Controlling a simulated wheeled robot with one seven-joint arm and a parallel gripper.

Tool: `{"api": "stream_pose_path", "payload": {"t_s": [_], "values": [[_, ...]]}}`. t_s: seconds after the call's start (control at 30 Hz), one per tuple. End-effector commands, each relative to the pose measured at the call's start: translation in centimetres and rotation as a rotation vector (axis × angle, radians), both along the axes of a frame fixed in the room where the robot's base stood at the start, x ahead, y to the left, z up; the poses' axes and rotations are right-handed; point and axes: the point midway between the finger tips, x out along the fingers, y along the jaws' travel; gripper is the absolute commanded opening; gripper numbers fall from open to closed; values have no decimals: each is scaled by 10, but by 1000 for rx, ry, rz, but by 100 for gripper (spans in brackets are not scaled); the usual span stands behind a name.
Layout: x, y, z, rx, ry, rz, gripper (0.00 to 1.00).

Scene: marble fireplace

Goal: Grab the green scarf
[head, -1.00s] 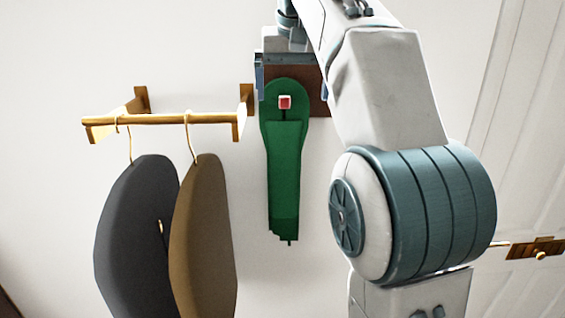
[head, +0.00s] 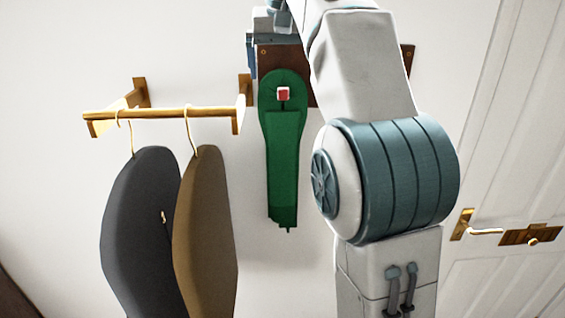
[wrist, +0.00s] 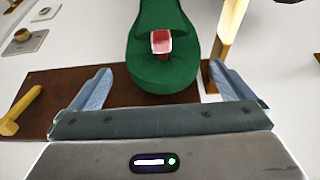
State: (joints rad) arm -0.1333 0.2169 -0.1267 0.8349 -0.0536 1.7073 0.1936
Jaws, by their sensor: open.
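The green scarf (head: 283,150) hangs down the wall from a peg with a red tip (head: 283,94) on a brown wooden board (head: 300,60). In the wrist view the scarf (wrist: 165,75) shows its rounded top near the middle, with the red peg tip (wrist: 161,42) in front of it. My gripper (wrist: 160,88) is open, one blue finger to each side of the scarf's top in that view, with gaps between. In the head view my gripper is at the board, just above the scarf, and is partly hidden by my arm.
A brass rail (head: 165,113) to the left holds a dark grey garment (head: 138,230) and a brown garment (head: 205,220) on hangers. A white door (head: 500,180) with a brass handle (head: 485,231) is at right. The wall below the scarf is clear.

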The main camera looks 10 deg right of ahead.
Motion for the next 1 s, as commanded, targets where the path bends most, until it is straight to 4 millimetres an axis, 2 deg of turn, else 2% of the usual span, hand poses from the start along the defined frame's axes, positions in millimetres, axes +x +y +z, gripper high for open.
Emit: {"api": "stream_pose_path", "payload": {"t_s": [0.2,0.47,0.73,1.0], "values": [[10,-2,-28,0,1,0,100],[17,-2,-42,0,2,1,100],[30,-2,-74,-1,2,0,100],[34,-3,-83,0,0,0,100]]}}
